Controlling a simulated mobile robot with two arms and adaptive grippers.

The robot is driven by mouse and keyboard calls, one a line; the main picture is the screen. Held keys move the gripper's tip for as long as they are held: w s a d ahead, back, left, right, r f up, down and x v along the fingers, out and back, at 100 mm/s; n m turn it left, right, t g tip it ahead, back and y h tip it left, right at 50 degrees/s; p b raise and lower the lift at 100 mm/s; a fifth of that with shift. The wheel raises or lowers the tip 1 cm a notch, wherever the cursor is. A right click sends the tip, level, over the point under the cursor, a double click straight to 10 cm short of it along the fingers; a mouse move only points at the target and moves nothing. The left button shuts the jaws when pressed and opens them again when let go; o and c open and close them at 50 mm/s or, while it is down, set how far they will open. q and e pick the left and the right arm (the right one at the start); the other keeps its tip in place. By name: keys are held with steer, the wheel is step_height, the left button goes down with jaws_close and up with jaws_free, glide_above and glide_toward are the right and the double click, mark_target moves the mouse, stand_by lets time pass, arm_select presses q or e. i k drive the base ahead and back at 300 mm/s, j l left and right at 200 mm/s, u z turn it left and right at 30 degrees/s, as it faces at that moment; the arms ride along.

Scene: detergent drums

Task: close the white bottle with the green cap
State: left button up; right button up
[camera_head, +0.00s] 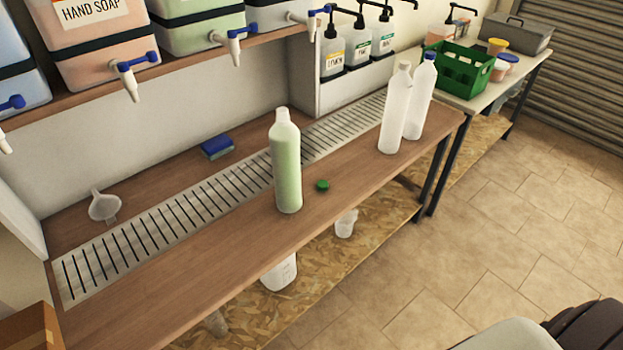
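A translucent white bottle (286,165) with pale green contents stands upright near the front edge of the wooden counter. Its white neck (283,115) shows no coloured cap. A small green cap (322,185) lies on the counter just to the right of the bottle's base, apart from it. Neither of my grippers is in view.
Two more white bottles, one without a coloured cap (395,115) and one with a blue cap (420,95), stand further right. A metal drain grate (160,220) runs behind the green-filled bottle. A funnel (104,207) and blue sponge (216,146) lie further back. Dispensers with taps overhang the counter.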

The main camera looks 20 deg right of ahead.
mark_target(283, 135)
steer(key=l+u, duration=1)
steer(key=k+l, duration=0.1)
steer(key=l, duration=0.35)
steer(key=k+l+u, duration=0.1)
steer(key=l, duration=0.4)
steer(key=k+l, duration=0.1)
steer(key=l, duration=0.35)
steer(key=k+l+u, duration=0.1)
steer(key=l, duration=0.35)
